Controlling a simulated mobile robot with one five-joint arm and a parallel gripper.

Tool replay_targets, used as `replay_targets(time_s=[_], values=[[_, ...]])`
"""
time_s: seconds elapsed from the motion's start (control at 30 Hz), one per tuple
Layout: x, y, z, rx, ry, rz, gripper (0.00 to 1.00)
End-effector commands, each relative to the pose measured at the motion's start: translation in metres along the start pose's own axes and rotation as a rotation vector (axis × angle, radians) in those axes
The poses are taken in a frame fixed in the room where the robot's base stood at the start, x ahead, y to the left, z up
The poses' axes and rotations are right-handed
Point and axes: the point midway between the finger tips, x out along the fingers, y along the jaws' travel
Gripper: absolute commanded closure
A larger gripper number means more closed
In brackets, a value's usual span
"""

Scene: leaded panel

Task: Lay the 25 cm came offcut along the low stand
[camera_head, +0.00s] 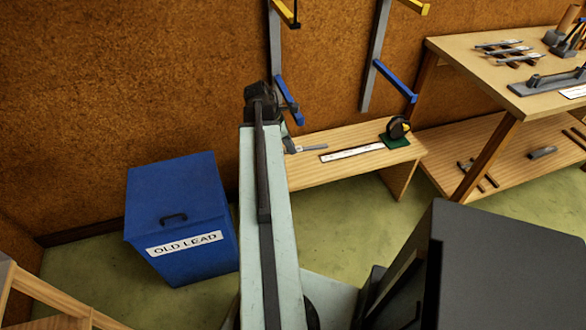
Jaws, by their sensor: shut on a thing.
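The low stand (345,168) is a light wooden bench against the brown wall, right of my arm. My gripper (289,143) is at the far end of the arm, over the left part of the stand, and is mostly hidden behind the arm. It is shut on a thin grey strip, seemingly the came offcut (312,149). The strip's right end shows just above or on the stand top, pointing right; I cannot tell whether it touches. Its left part is hidden.
A labelled white strip (352,153) and a tape measure (398,127) on a green patch occupy the stand's middle and right. A blue OLD LEAD bin (178,205) stands left. Wall racks with blue arms (395,81) rise behind. A workbench (500,70) with tools stands right.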

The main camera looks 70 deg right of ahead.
Motion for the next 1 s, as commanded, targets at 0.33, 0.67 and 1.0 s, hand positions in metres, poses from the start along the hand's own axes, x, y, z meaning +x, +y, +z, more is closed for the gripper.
replay_targets(time_s=[0.33,0.67,1.0], values=[[0.105,0.013,-0.044,0.041,-0.001,-0.017,1.0],[0.139,0.046,-0.047,0.017,0.0,-0.007,1.0],[0.167,0.113,-0.022,-0.09,-0.002,0.037,1.0]])
